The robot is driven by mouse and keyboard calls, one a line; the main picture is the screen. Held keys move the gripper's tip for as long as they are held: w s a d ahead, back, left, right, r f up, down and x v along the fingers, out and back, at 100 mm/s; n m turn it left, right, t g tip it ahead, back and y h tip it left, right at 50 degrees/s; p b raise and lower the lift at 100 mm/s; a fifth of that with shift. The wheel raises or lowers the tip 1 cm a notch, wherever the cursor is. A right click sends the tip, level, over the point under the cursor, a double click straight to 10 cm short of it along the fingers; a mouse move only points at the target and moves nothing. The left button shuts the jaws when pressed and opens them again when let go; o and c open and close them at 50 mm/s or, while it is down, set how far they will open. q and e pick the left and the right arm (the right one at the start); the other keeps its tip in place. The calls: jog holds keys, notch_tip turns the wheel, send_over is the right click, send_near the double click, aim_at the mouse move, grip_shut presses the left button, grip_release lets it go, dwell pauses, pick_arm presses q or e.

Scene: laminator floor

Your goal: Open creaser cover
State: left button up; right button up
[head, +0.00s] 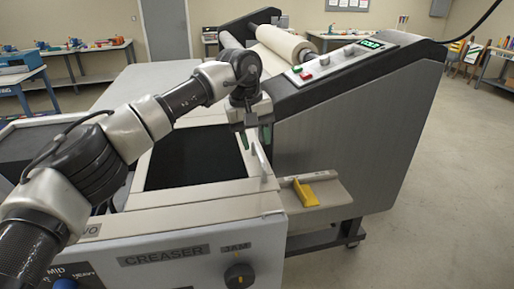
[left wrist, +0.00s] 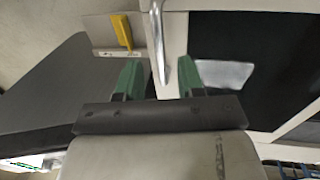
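The creaser (head: 180,253) stands in front, with its name on the front panel. Its cover looks like a pale frame (head: 195,190) around a dark panel (head: 195,158), lying flat on top; it also shows in the left wrist view (left wrist: 268,60). A pale bar handle (head: 260,158) stands at the cover's right edge. My left gripper (head: 252,140) points down just above the handle. In the left wrist view its green fingers (left wrist: 159,75) are apart, and the metal handle (left wrist: 156,35) runs toward the gap between them. No contact is visible. My right gripper is out of view.
A yellow lever (head: 305,193) sits on a ledge right of the cover. The laminator's tall grey side (head: 350,140) rises close behind the gripper, with a control panel (head: 340,62) on top. A knob (head: 239,276) is on the creaser's front. Open floor lies at right.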

pick_arm(q)
notch_tip(320, 180, up, 8)
jog(key=a, duration=0.1)
jog(key=shift+s+a+b, duration=0.2)
jog(key=shift+a+b, duration=0.05)
jog(key=shift+b, duration=0.2)
